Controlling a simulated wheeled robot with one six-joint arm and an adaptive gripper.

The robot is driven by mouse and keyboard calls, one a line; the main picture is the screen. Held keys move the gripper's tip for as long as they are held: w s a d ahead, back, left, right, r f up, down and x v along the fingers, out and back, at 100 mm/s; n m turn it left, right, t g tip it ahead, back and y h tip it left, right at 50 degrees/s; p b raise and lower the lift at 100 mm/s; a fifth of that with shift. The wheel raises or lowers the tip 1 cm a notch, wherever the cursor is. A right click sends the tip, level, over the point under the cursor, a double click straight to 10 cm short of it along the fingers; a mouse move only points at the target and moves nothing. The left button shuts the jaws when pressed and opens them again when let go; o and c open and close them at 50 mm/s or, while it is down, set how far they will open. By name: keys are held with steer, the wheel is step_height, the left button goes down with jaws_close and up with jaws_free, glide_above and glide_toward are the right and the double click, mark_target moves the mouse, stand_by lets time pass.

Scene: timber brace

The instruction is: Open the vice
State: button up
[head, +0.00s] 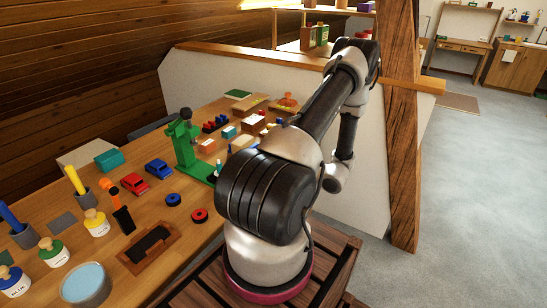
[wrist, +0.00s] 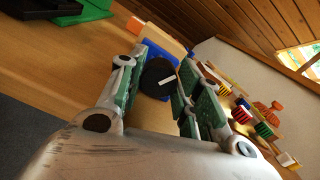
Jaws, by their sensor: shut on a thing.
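In the wrist view, my gripper (wrist: 157,82) has its green-padded fingers on both sides of a round black knob (wrist: 153,73) with a white mark, and is shut on it. The knob sits at the front of a blue body, which I take to be the vice (wrist: 151,49). A wooden piece (wrist: 166,40) shows just beyond the blue part. How far apart the vice jaws are cannot be told. In the head view, my arm hides the gripper and the vice.
The wooden bench (head: 140,215) holds a green drill press (head: 184,140), a red car (head: 133,183), a blue car (head: 158,168) and several paint jars. A timber post (head: 402,150) stands at the right of my arm. Open grey floor lies beyond it.

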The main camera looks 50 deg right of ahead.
steer(key=o, duration=1)
steer(key=shift+o, duration=0.2)
steer(key=s+d, duration=0.1)
steer(key=s, duration=1.1)
